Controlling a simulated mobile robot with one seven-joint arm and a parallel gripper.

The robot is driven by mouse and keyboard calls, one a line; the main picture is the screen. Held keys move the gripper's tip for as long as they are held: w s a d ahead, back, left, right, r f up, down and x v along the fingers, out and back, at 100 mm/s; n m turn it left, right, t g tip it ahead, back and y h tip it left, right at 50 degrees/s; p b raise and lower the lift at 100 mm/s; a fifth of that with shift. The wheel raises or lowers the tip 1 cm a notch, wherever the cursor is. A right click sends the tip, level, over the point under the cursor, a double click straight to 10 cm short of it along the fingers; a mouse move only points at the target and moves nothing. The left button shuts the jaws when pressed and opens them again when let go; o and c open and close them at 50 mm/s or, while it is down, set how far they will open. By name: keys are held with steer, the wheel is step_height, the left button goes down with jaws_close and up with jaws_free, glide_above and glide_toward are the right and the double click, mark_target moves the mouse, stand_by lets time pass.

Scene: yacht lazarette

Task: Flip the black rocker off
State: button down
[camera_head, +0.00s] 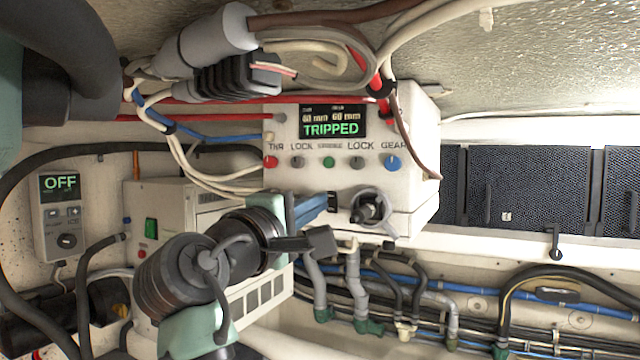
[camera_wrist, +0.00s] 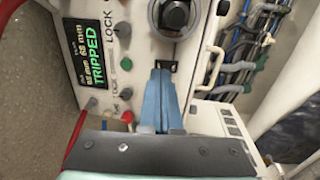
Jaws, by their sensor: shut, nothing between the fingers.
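The white control box (camera_head: 420,112) has a display (camera_head: 334,122) that reads TRIPPED. A small black part that looks like the black rocker (camera_head: 332,203) sits low on its face, left of a large round knob (camera_head: 368,208). The same part shows in the wrist view (camera_wrist: 174,66), partly hidden by my fingertips. My gripper (camera_head: 322,202) is shut and empty, its blue fingers pointing at that part. In the wrist view its fingertips (camera_wrist: 161,72) are right at the part's edge. I cannot tell whether they touch it, or which way the rocker is tipped.
Red, green and blue buttons (camera_head: 392,163) and small toggles line the box above. Loose cables (camera_head: 330,60) hang over its top. A second white box (camera_head: 160,205) with a green switch and a small controller reading OFF (camera_head: 60,183) stand left. Pipes and hoses (camera_head: 355,290) run below.

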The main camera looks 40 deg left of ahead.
steer(key=shift+x, duration=0.9)
steer(key=shift+p, duration=0.3)
steer(key=shift+w+r, duration=0.25)
steer(key=shift+r, duration=0.1)
steer(key=shift+s+d+r+p, duration=0.15)
steer(key=shift+s+r+p, duration=0.05)
steer(key=shift+r+p, duration=0.1)
steer(key=shift+w+f, duration=0.1)
steer(key=shift+w, duration=0.15)
steer(key=shift+f, duration=0.15)
